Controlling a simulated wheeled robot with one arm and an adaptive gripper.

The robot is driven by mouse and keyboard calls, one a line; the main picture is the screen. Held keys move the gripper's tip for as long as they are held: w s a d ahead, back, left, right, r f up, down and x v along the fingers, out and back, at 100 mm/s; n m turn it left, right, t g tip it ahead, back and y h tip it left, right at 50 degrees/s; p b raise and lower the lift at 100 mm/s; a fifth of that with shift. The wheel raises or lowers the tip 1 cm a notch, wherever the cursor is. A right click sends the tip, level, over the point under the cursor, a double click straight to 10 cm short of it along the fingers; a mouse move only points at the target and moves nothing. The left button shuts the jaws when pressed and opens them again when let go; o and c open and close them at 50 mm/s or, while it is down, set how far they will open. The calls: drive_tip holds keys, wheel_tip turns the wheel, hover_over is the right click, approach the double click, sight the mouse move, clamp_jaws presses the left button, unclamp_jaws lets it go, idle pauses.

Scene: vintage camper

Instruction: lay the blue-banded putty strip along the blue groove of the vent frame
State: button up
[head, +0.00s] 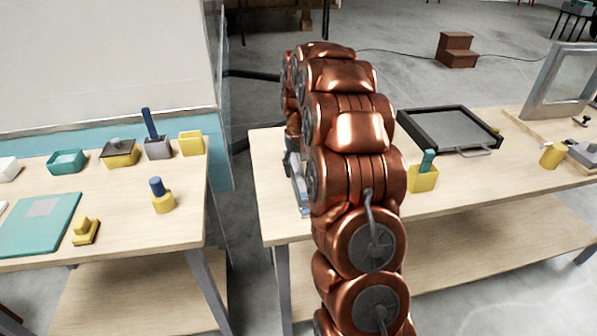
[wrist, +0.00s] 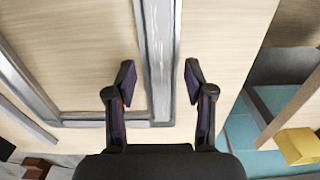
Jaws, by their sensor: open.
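In the wrist view, my gripper (wrist: 160,82) is open, with its two fingers apart. A grey metal frame (wrist: 88,119) lies on pale wood below, and one of its bars, with a whitish streaked face (wrist: 159,40), runs between the fingertips. I cannot tell whether the fingers touch it, or whether this is the vent frame. No blue groove or blue-banded putty strip can be made out in either view. In the head view, my arm hides the gripper and part of the right-hand table. A small grey piece (head: 298,190) shows beside the arm, too hidden to identify.
The left table (head: 120,235) holds a teal board (head: 42,222), a yellow block (head: 85,231) and several small containers. The right table (head: 455,190) holds a black tray (head: 402,122), a yellow cup (head: 423,180) and an upright grey frame (head: 531,105). A gap separates the tables.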

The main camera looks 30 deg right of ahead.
wheel_tip(320, 180, up, 10)
drive_tip(key=shift+r, duration=0.15)
idle(0.3)
